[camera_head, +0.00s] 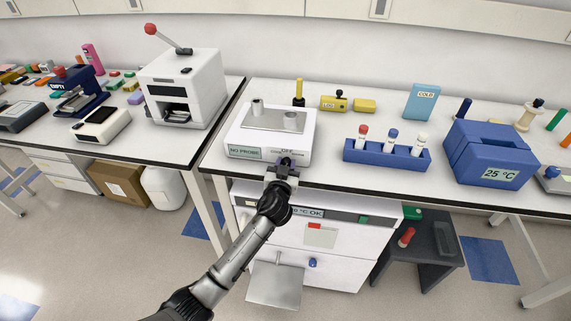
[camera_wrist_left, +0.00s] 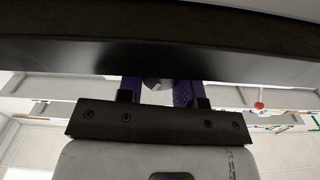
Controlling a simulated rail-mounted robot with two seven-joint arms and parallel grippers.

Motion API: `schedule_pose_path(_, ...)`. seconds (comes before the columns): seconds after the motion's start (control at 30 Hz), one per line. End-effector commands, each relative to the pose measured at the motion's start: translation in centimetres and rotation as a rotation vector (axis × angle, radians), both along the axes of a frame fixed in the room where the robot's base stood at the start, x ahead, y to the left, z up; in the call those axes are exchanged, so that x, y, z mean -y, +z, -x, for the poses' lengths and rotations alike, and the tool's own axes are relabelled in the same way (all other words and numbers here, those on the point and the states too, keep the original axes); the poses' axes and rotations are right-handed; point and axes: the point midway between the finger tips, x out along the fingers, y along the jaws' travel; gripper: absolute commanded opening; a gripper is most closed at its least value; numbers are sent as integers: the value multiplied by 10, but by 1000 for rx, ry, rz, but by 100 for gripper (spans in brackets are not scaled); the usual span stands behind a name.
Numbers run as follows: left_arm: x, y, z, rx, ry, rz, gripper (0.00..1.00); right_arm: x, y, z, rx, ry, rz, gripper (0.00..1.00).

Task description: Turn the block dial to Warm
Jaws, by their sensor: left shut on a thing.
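The white heating block unit (camera_head: 237,136) stands near the front edge of the bench, with a grey top plate and a green "NO PROBE" label. Its block dial (camera_head: 287,159) is on the front face at the right, under small lettering that reads "OFF". My left gripper (camera_head: 285,166) reaches up to it from below and is shut on the dial, whose pointer is mostly hidden. In the left wrist view the two purple fingers (camera_wrist_left: 162,92) stand on either side of a small grey piece. My right gripper is not in view.
A blue rack (camera_head: 387,154) with capped tubes and a blue "25 °C" box (camera_head: 492,153) stand to the right. A white press (camera_head: 185,87) stands on the left bench. A white cabinet (camera_head: 330,238) is under the bench, close to my left arm.

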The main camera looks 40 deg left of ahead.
Motion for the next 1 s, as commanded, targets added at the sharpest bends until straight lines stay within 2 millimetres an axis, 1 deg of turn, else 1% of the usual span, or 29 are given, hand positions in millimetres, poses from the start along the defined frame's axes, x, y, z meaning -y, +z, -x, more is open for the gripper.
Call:
schedule_pose_path(0.03,0,2,0,-21,0,-36,10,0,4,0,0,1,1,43)
schedule_pose_path(0.23,0,1,0,-83,1,-151,10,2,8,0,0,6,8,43)
schedule_pose_path(0.57,0,1,0,-89,0,-163,10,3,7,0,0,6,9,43)
schedule_pose_path(0.6,0,1,0,-89,0,-163,37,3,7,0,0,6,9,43)
schedule_pose_path(0.83,0,0,0,-89,0,-162,59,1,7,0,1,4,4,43)
schedule_pose_path(1.0,0,0,0,-89,0,-162,59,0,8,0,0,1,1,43)
